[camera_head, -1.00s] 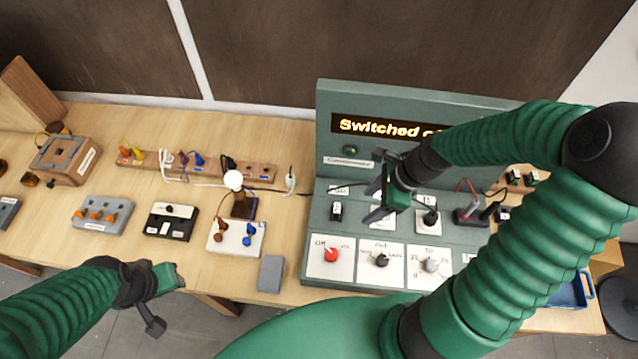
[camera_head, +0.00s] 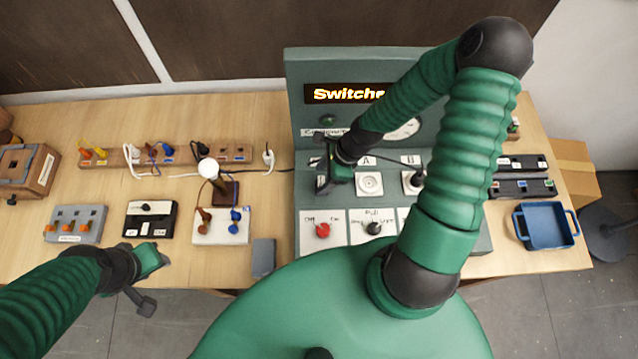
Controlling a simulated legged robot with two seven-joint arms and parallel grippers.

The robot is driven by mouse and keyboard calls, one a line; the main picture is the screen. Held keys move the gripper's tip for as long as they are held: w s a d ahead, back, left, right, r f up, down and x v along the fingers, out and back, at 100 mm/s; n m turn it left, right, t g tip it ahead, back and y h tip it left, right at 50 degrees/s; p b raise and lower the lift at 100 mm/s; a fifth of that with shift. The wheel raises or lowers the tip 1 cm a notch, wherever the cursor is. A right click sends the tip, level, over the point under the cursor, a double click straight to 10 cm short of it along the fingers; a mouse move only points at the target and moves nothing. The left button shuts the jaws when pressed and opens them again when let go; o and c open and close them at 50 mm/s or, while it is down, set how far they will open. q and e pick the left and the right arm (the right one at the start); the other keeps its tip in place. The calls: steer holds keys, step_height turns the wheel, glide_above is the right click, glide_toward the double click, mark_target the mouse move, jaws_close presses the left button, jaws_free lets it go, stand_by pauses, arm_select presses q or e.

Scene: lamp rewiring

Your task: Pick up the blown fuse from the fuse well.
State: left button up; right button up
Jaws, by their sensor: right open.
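I cannot make out the blown fuse or be sure which fitting is the fuse well. My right gripper (camera_head: 324,170) is open over the left part of the green control panel (camera_head: 283,222), with its arm coming in from the right. It partly covers a small black fitting (camera_head: 320,182) on a white plate; I cannot tell whether they touch. Nothing shows between its fingers. My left gripper (camera_head: 153,285) is open and empty in front of the table's near edge, far from the panel.
A lamp (camera_head: 209,169) stands left of the panel. A blue tray (camera_head: 544,240) lies right. My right arm hides part of the panel.

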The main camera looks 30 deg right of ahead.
step_height(320, 180, down, 2)
steer(key=shift+a+f, duration=0.15)
steer(key=shift+f, duration=0.2)
steer(key=shift+w+a, duration=0.1)
steer(key=shift+a, duration=0.05)
steer(key=c, duration=1.2)
steer(key=shift+c, duration=0.6)
